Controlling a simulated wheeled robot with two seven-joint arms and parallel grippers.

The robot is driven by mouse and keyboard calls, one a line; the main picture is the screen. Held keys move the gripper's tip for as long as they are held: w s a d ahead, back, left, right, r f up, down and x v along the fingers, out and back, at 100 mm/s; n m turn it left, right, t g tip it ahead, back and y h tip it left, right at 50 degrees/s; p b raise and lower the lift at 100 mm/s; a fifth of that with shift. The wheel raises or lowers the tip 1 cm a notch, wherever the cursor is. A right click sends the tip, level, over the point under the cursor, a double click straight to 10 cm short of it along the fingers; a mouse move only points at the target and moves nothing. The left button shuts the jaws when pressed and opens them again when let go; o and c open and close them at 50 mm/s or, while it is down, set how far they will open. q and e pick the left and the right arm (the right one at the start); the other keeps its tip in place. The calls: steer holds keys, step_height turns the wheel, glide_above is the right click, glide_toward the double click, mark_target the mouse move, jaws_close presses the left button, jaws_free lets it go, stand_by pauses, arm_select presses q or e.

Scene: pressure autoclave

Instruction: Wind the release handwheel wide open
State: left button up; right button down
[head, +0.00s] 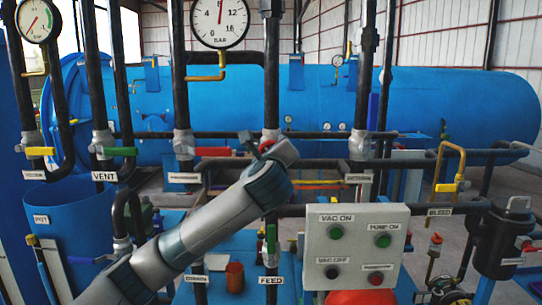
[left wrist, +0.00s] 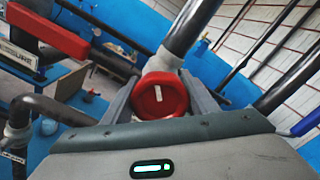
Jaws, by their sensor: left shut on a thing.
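A round red handwheel (left wrist: 165,105) with a small white mark on its face sits on a pipe, between the fingers of my left gripper (left wrist: 160,97) in the left wrist view. The gripper is shut on its rim, one finger on each side. In the head view my left arm reaches up from the lower left, and my left gripper (head: 266,145) is at a vertical black pipe in the middle. Only a bit of red shows there; my arm hides most of the wheel. My right gripper is in neither view.
A red lever (left wrist: 62,32) is close on the left in the wrist view. Vertical pipes with coloured levers, including a green one (head: 118,151), flank my arm. A push-button box (head: 355,245) stands at lower right. A pressure gauge (head: 220,20) is above, and a blue vessel (head: 430,100) lies behind.

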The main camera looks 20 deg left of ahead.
arm_select(q)
steer(key=shift+d+f+n+b, duration=0.15)
steer(key=shift+n+b, duration=0.8)
steer(key=shift+n, duration=3.7)
steer(key=shift+a+f+n+b, duration=0.15)
steer(key=shift+n+b, duration=0.85)
steer(key=shift+n, duration=3.7)
steer(key=shift+d+f+n+b, duration=0.2)
steer(key=shift+n+b, duration=0.75)
steer(key=shift+n, duration=3.7)
steer(key=o, duration=1)
steer(key=shift+o, duration=0.2)
steer(key=shift+r, duration=0.1)
